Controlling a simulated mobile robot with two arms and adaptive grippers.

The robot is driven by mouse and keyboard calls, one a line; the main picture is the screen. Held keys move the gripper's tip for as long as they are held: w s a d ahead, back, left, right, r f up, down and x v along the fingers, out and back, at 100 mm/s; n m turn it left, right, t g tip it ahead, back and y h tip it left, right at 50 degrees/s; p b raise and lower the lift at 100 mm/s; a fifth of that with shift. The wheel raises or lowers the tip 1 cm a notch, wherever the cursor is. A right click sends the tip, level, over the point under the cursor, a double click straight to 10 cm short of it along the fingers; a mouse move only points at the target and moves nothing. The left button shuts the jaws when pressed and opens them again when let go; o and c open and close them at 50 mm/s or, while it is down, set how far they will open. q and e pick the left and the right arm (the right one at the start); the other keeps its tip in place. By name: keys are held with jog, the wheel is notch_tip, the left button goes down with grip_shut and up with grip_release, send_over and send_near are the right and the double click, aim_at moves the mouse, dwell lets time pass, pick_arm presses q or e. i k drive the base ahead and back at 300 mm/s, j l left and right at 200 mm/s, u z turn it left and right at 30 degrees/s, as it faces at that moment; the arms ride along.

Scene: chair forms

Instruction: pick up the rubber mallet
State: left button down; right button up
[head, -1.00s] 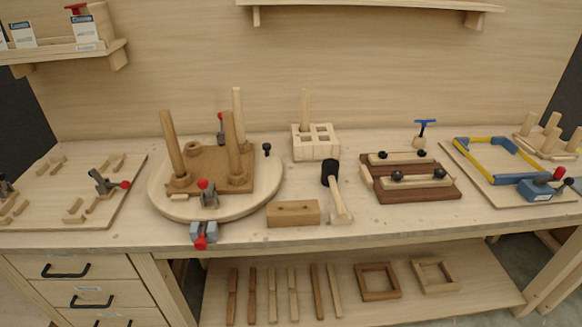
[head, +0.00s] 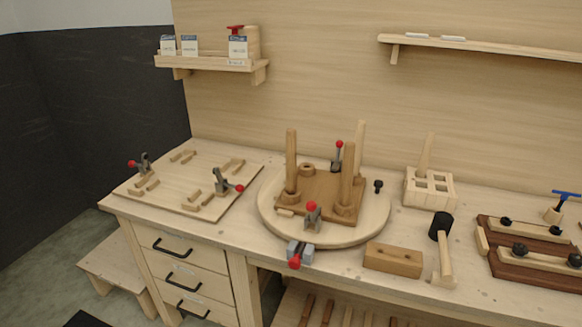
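The rubber mallet (head: 442,238) has a black cylindrical head and a pale wooden handle. It lies on the workbench (head: 230,230) at the right of the head view, its black head toward the back and its handle toward the front edge. A brown wooden block (head: 393,259) sits just left of it. Neither of my grippers shows in the view.
Left of the mallet, a round board (head: 272,217) carries upright legs and red-tipped clamps. A slotted wooden block (head: 430,188) stands behind the mallet, and a dark clamping jig (head: 525,268) lies to its right. A flat board with clamps (head: 170,205) lies at the left.

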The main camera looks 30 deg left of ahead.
aim_at(442, 223)
jog(key=i+l+u, duration=0.35)
jog(key=i+l, duration=0.25)
jog(key=l, duration=0.15)
jog(key=i+l+u, duration=0.2)
jog(key=l, duration=0.2)
